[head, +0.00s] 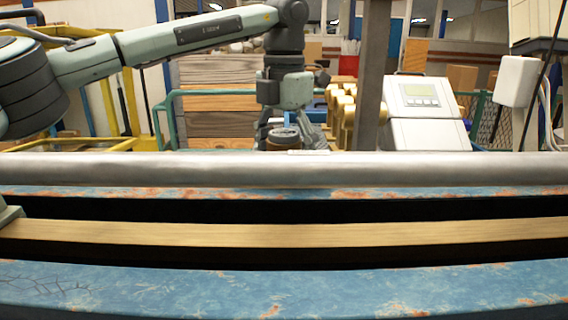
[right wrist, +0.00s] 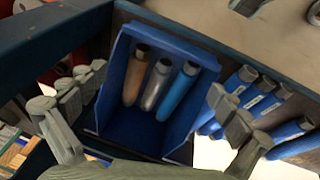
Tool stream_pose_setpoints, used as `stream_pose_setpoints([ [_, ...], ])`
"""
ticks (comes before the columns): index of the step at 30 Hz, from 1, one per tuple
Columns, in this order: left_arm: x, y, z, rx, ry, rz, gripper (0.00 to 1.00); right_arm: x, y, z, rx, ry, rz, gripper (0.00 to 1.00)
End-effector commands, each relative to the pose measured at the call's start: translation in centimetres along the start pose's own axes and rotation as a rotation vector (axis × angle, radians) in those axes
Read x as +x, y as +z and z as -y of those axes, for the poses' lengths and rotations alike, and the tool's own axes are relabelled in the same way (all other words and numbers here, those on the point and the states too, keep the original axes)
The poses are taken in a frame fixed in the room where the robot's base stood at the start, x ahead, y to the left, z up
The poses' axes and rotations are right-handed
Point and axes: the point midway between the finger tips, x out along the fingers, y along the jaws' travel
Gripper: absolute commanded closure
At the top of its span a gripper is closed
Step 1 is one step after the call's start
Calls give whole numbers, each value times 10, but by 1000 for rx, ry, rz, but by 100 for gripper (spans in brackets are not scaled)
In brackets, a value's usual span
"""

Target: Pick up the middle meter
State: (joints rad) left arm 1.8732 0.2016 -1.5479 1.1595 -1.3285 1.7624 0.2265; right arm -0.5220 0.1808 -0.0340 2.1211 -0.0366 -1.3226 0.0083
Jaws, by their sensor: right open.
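In the head view, my left gripper (head: 287,122) points down behind the metal pipe, at a small round dark-topped thing with a brown body (head: 284,138), which may be a meter. The pipe hides the lower part, so I cannot tell whether they touch or whether the jaws are closed. In the right wrist view, my right gripper (right wrist: 148,118) is open and empty, its fingers spread to either side of a blue bin (right wrist: 130,128). Three tubes lie side by side in the bin: copper (right wrist: 135,78), silver (right wrist: 156,86) and blue (right wrist: 180,90). No clearly recognisable middle meter shows.
A metal pipe (head: 400,170) and blue, rust-flecked beams (head: 420,292) cross the head view's foreground. A grey post (head: 370,70) and a white console (head: 420,105) stand right of my left gripper. More blue tubes (right wrist: 262,105) lie right of the bin.

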Motion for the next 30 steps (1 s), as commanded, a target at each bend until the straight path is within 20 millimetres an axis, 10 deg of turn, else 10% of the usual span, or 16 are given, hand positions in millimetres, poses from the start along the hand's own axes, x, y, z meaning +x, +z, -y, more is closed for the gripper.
stream_pose_setpoints([
  [21, -1, 0, 0, 0, 0, 0, 99, 0, 0, 0, 0, 0, -1, 0],
  [30, -3, 0, 0, 0, 1, 3, 100, 0, 0, 0, 0, 0, -1, 0],
])
